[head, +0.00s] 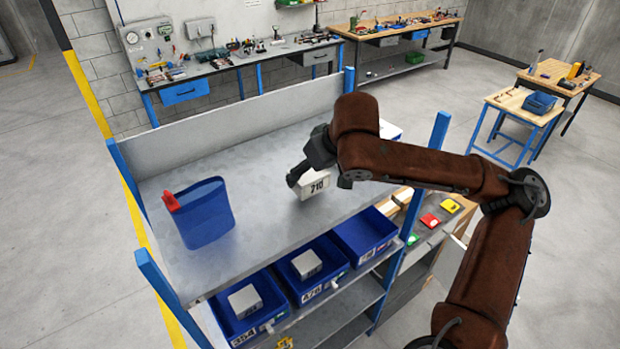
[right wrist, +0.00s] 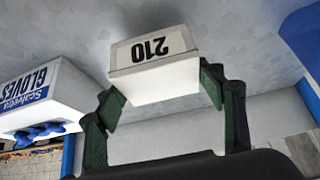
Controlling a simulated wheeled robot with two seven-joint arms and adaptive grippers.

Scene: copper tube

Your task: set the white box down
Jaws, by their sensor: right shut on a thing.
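The white box (head: 316,185), labelled 210, is in my right gripper (head: 301,172) above or on the grey metal top shelf (head: 265,235). In the right wrist view the box (right wrist: 152,62) sits between the two dark green fingers of the right gripper (right wrist: 160,88), which are closed against its sides. Its label looks upside down there. I cannot tell whether the box's underside touches the shelf. My left gripper is not in view.
A blue bin (head: 207,215) with a red item stands on the shelf's left part. A white gloves box (right wrist: 42,98) is close beside the held box. Blue bins (head: 247,312) sit on the level below. The shelf's middle is clear.

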